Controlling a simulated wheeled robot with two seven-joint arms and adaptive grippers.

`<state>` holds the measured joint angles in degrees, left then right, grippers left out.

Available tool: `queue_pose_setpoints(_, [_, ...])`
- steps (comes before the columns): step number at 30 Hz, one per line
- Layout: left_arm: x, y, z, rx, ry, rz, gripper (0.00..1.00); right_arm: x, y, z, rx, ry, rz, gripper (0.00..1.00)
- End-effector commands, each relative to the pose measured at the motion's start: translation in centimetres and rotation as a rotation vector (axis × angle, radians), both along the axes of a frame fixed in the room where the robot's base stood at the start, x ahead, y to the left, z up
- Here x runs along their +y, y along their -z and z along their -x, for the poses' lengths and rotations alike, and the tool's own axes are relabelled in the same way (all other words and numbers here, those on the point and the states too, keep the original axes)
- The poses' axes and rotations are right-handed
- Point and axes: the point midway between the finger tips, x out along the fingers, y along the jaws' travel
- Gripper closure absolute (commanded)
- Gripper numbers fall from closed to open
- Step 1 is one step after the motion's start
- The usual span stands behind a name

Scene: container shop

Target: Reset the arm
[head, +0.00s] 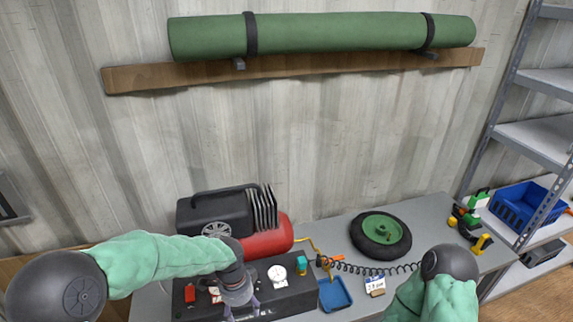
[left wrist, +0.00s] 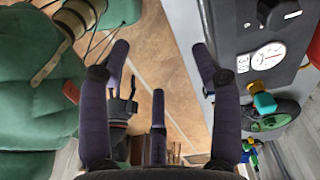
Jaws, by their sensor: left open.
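My left arm (head: 165,258) comes in from the left and reaches over the front of the dark box with a gauge. My left gripper (head: 243,310) points down at the front of this box, partly cut off by the lower picture edge. In the left wrist view the gripper's purple fingers (left wrist: 160,75) are spread, with nothing between them and the floor below. My right arm (head: 440,285) shows at the lower right in the head view; its gripper is out of the picture.
The dark box (head: 290,300) carries a white gauge (head: 277,274) and a teal-yellow valve (head: 301,265). Behind it stands a red compressor (head: 268,240). A blue tray (head: 336,294), a wheel (head: 381,236) and a card (head: 375,284) lie on the grey table. Shelves (head: 540,140) stand at right.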

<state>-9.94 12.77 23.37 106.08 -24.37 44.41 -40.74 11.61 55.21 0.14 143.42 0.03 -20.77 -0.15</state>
Motion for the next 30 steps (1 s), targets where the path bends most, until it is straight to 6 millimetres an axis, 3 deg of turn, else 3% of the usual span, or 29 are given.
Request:
queue_pose_setpoints(8, [-1.2,7.0,1.6,0.043,-0.163,0.081,0.36,0.0,2.1,0.0,0.001,0.000,0.000,0.38])
queue_pose_setpoints(14, [-2.3,14.3,3.8,0.095,-0.376,0.160,0.36,0.0,4.3,0.0,0.000,0.000,0.000,0.38])
queue_pose_setpoints(18, [-3.0,21.5,6.8,0.152,-0.632,0.222,0.36,0.0,6.8,0.0,0.000,0.000,0.000,0.38])
queue_pose_setpoints(24, [-3.2,30.2,11.5,0.216,-1.038,0.265,0.36,0.0,10.0,0.0,0.000,0.000,0.000,0.38])
queue_pose_setpoints(30, [-2.7,34.7,14.9,0.237,-1.314,0.260,0.36,0.0,11.8,0.0,0.000,0.000,0.000,0.38])
